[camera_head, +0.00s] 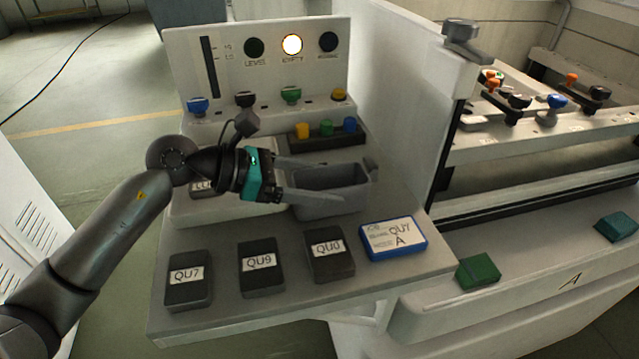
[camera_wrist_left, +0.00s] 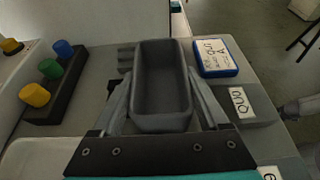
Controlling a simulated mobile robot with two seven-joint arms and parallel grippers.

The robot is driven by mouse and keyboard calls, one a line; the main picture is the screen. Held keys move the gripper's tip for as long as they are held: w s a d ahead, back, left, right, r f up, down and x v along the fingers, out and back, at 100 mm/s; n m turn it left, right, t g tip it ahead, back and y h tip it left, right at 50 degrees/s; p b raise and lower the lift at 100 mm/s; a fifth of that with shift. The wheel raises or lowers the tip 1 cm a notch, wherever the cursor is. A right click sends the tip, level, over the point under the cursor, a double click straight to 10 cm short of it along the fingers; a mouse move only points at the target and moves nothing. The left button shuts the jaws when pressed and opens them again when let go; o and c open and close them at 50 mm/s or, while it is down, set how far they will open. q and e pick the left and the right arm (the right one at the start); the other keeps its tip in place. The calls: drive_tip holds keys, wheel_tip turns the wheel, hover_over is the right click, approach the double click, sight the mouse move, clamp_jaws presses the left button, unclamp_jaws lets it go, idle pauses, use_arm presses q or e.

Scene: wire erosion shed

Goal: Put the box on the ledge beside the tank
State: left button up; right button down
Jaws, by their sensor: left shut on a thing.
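A grey open-topped box (camera_head: 335,204) is at the back of the shelf of a white panel unit. My left gripper (camera_head: 356,184) reaches in from the left with a finger along each side of it and is shut on it. The wrist view shows the empty inside of the box (camera_wrist_left: 162,85) between the fingers (camera_wrist_left: 160,100). I cannot tell whether its bottom touches the shelf. The ledge (camera_head: 440,309) runs along the front of the tank bench at the right, with a green block (camera_head: 478,272), a teal block (camera_head: 618,227) and a letter A on it. My right gripper is not in view.
Dark blocks QU7 (camera_head: 189,281), QU9 (camera_head: 261,268) and QU0 (camera_head: 329,255) and a blue-edged card (camera_head: 393,239) lie along the shelf front. A tray of coloured knobs (camera_head: 327,135) is behind the box. A white upright wall (camera_head: 410,100) stands between the panel and the bench.

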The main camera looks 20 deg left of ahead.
use_arm(q)
drive_tip(key=shift+f, duration=0.15)
drive_tip(key=o, duration=1.4)
